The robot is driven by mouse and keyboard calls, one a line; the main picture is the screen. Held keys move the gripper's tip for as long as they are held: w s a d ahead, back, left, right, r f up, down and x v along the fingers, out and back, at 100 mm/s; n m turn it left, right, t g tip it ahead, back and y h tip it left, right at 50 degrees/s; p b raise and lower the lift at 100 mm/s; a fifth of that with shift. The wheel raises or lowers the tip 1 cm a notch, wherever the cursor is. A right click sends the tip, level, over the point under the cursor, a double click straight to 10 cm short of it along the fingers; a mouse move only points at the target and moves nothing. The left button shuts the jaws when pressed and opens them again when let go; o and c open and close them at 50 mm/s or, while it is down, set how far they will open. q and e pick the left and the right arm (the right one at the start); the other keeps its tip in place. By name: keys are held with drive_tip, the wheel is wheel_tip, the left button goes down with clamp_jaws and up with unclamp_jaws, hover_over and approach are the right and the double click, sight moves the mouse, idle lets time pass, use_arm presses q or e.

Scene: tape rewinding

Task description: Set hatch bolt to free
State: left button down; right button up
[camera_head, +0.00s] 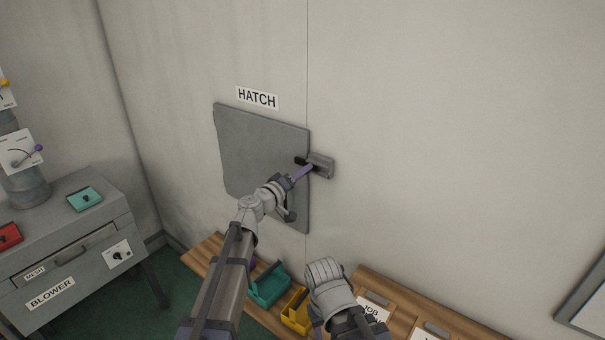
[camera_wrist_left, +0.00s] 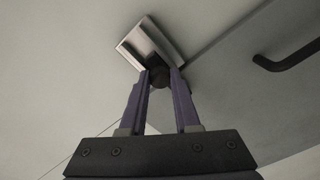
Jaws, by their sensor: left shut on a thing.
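The grey hatch (camera_head: 250,150) is a flat panel on the wall under a HATCH sign. Its bolt (camera_head: 320,165) sits at the panel's right edge, with a grey housing and a dark knob. My left gripper (camera_head: 308,169) reaches up to the bolt. In the left wrist view the fingers (camera_wrist_left: 160,84) are closed on the dark bolt knob (camera_wrist_left: 159,76), just below the metal housing (camera_wrist_left: 148,45). My right arm shows low in the middle of the head view, but its fingertips are hidden.
A dark handle (camera_wrist_left: 288,57) stands out in the left wrist view. A wooden bench (camera_head: 205,258) below holds a teal bin (camera_head: 268,286), a yellow bin (camera_head: 296,311) and clipboards. A grey BLOWER cabinet (camera_head: 70,265) stands at the left. The wall right of the bolt is clear.

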use_arm(q)
drive_tip(key=s+d, duration=0.1)
drive_tip(key=d, duration=0.1)
drive_tip(key=s+d, duration=0.1)
drive_tip(key=shift+s+d, duration=0.35)
drive_tip(key=c, duration=0.6)
unclamp_jaws()
drive_tip(key=v, duration=0.7)
drive_tip(key=shift+s+a, duration=0.25)
drive_tip(key=shift+s, duration=0.05)
